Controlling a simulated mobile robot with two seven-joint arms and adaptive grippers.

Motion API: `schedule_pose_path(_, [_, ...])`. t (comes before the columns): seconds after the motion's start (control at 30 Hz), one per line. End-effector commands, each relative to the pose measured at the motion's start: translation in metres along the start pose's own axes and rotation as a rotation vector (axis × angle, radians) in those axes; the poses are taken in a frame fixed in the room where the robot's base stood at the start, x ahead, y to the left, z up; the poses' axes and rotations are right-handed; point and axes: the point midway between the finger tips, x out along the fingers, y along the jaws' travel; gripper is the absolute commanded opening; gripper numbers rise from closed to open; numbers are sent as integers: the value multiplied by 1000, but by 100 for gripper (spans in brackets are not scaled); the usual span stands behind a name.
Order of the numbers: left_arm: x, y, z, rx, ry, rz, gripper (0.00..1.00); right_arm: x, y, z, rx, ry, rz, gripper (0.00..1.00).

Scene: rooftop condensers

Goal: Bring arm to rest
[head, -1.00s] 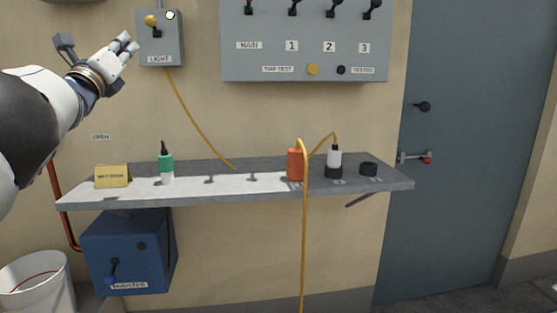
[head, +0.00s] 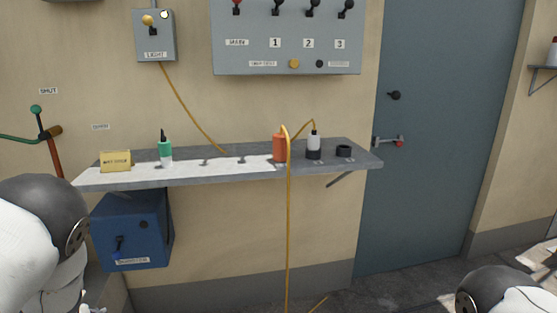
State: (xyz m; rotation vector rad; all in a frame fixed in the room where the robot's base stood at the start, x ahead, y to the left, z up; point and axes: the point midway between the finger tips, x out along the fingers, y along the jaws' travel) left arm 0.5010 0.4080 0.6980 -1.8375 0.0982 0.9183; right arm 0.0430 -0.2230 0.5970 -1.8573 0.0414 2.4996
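My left arm (head: 40,240) is low at the left edge of the head view, folded down beside the blue box. Its gripper is not clearly in view; only a small pale part shows at the bottom edge. My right arm (head: 505,292) shows only as a dark and white rounded part in the bottom right corner. The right gripper is out of view. Neither arm touches the shelf or the wall panels in this view.
A grey shelf (head: 230,177) holds a yellow sign (head: 115,161), a green-and-white bottle (head: 165,150), an orange canister (head: 279,148) and a white-and-black bottle (head: 313,146). A blue box (head: 132,230) sits below. The light box (head: 155,45), switch panel (head: 287,62) and door (head: 440,130) stand behind.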

Motion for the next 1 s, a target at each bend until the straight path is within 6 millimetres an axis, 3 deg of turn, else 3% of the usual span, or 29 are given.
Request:
schedule_pose_path(0.03, [-15,41,14,-82,-40,88,0,-5,0,-3,0,13,-1,0])
schedule_pose_path(0.1, [-41,103,33,-209,-113,217,0,-9,0,-4,0,23,-1,0])
schedule_pose_path(0.2, [-93,185,57,-385,-242,394,0,-14,0,-7,1,38,-2,0])
schedule_pose_path(0.3, [-160,254,76,-545,-398,553,0,-19,-1,-10,1,54,-3,0])
schedule_pose_path(0.4, [-229,303,88,-672,-560,680,0,-24,-1,-13,1,67,-3,0])
schedule_pose_path(0.5, [-282,330,95,-756,-690,760,0,-27,-1,-14,1,75,-4,0])
schedule_pose_path(0.6, [-312,342,98,-798,-765,799,0,-28,-1,-15,1,79,-4,0])
schedule_pose_path(0.7, [-321,346,98,-809,-789,811,0,-28,-1,-15,1,78,-4,0])
schedule_pose_path(1.0, [-321,346,98,-809,-789,811,0,-28,-1,-15,1,78,-4,0])
